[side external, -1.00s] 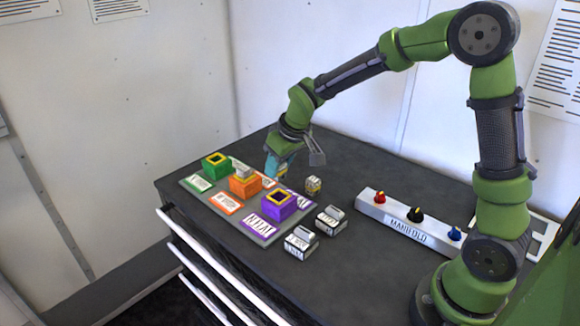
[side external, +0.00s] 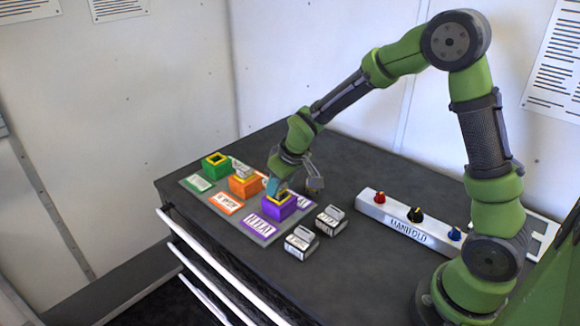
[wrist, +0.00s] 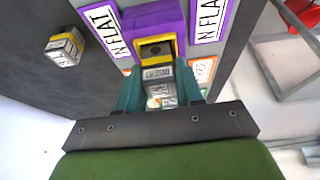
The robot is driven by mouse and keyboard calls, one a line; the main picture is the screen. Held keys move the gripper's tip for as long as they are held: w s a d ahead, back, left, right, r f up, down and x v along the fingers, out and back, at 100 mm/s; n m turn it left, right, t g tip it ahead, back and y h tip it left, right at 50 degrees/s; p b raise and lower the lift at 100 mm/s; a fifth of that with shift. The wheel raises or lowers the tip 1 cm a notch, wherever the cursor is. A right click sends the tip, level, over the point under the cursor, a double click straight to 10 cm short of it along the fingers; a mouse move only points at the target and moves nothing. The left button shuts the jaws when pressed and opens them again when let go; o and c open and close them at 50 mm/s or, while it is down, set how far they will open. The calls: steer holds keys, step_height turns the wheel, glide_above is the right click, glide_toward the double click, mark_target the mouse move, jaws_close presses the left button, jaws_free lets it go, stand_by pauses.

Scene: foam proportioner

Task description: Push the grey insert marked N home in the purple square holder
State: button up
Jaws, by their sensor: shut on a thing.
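The purple square holder (side external: 279,206) stands on the grey board, with a yellow rim around its dark opening. In the wrist view the purple holder (wrist: 150,17) is ahead of my fingers and part of its opening shows empty. My gripper (side external: 276,187) is right above the holder; in the wrist view its teal fingers (wrist: 158,92) are shut on a grey insert (wrist: 158,73) with a label reading INSERT. The insert is at the near edge of the opening. I cannot tell whether its lower end is inside, and no N is readable.
A green holder (side external: 215,165) and an orange holder (side external: 244,188) with a grey insert (side external: 243,171) stand to the left. A loose grey-yellow block (wrist: 65,47) lies beside the board. Two more blocks (side external: 301,243) (side external: 331,220) and the manifold (side external: 405,220) are to the right.

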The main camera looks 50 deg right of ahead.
stand_by(0.4)
steer(key=o, duration=1.5)
steer(key=shift+r, duration=3.05)
